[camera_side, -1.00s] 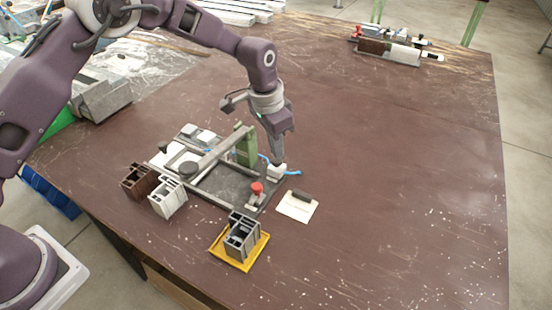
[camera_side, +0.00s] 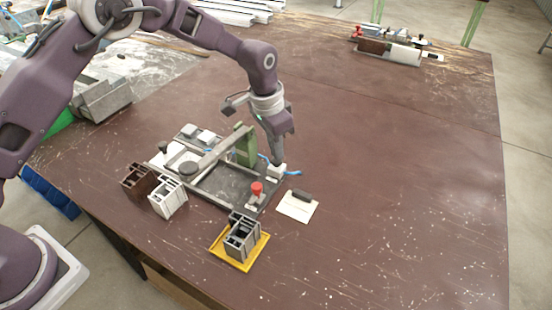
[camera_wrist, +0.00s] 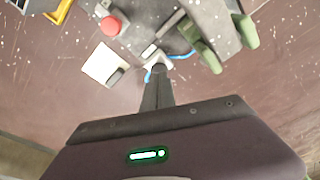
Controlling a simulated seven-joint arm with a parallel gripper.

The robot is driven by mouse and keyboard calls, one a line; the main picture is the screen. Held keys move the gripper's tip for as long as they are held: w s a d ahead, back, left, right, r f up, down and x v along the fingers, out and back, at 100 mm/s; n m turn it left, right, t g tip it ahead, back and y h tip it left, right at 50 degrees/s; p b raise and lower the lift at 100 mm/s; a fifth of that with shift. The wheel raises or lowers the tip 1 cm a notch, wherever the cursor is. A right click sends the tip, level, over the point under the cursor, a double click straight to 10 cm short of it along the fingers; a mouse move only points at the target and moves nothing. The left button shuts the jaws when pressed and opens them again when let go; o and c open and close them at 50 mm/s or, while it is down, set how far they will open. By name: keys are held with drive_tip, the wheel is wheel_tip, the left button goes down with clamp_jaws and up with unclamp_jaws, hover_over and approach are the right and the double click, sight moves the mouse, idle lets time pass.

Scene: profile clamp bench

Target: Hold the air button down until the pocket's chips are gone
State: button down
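The clamp fixture (camera_side: 225,185) lies on the brown bench, with a dark bed and a grey bar across it. A small white block (camera_side: 277,171) with a blue hose sits at its right corner; it also shows in the wrist view (camera_wrist: 157,61). My gripper (camera_side: 277,160) points down with its fingertips together at the top of this block, seemingly touching it. In the wrist view the fingers (camera_wrist: 158,72) look shut with nothing between them. They hide any button there. The pocket and any chips are too small or covered to make out.
A red knob (camera_side: 257,188) stands in front of the block. A white plate with a dark handle (camera_side: 297,208) lies to the right. A yellow tray (camera_side: 222,258) holds a grey profile. Brown (camera_side: 135,182) and white (camera_side: 168,198) profiles stand left.

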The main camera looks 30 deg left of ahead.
drive_tip(key=shift+f, duration=0.8)
idle(1.2)
drive_tip(key=shift+r, duration=3)
drive_tip(key=shift+r, duration=0.15)
drive_tip(key=s+a+r+n+t, duration=0.1)
drive_tip(key=s+a+r, duration=0.3)
drive_tip(key=s+r, duration=0.3)
drive_tip(key=s+a+r+n+t, duration=0.1)
drive_tip(key=s+a+r, duration=0.3)
drive_tip(key=r, duration=0.6)
drive_tip(key=s+a+n+t, duration=0.1)
drive_tip(key=s+a+n, duration=0.1)
drive_tip(key=s, duration=1)
drive_tip(key=s+a+n+t, duration=0.1)
drive_tip(key=s+a+n, duration=0.1)
drive_tip(key=s, duration=1)
drive_tip(key=shift+a+r+y, duration=0.25)
drive_tip(key=shift+a+y, duration=0.15)
drive_tip(key=shift+a, duration=0.5)
